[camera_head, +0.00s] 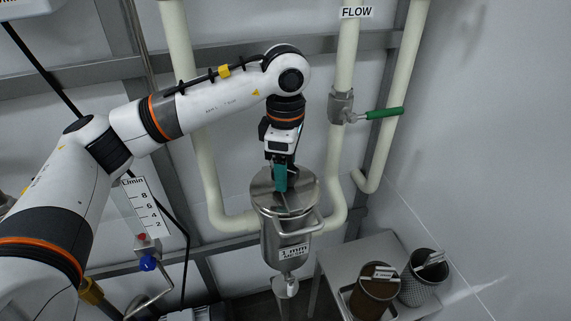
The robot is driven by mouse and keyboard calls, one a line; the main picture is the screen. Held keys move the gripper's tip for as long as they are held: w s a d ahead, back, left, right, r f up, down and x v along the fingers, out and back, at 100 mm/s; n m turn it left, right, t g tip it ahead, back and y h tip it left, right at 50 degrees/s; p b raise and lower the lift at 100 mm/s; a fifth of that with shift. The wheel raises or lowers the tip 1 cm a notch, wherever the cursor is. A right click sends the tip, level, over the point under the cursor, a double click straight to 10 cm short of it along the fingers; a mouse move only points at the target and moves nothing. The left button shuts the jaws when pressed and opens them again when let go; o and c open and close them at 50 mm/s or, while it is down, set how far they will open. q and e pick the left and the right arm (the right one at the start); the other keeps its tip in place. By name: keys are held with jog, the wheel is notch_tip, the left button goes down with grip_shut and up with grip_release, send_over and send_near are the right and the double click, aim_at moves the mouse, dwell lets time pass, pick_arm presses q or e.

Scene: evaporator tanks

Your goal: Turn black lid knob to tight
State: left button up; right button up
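The steel tank (275,240) stands in the middle, with a round metal lid (263,187) and a "1 mm" label on its front. My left arm comes in from the left and bends down over it. My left gripper (284,188) points down at the middle of the lid, its teal fingers close to the lid top. The black lid knob cannot be made out; the fingers cover the place at the lid's centre. I cannot tell whether the fingers are closed on it. My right gripper is not in view.
Cream pipes run behind the tank, with a green-handled valve (384,113) under the FLOW sign (356,12). A flow scale (142,207) and blue knob (147,263) are at left.

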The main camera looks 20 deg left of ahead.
pick_arm(q)
notch_tip(320, 180, up, 12)
dwell(0.7)
jog(key=shift+f, duration=0.1)
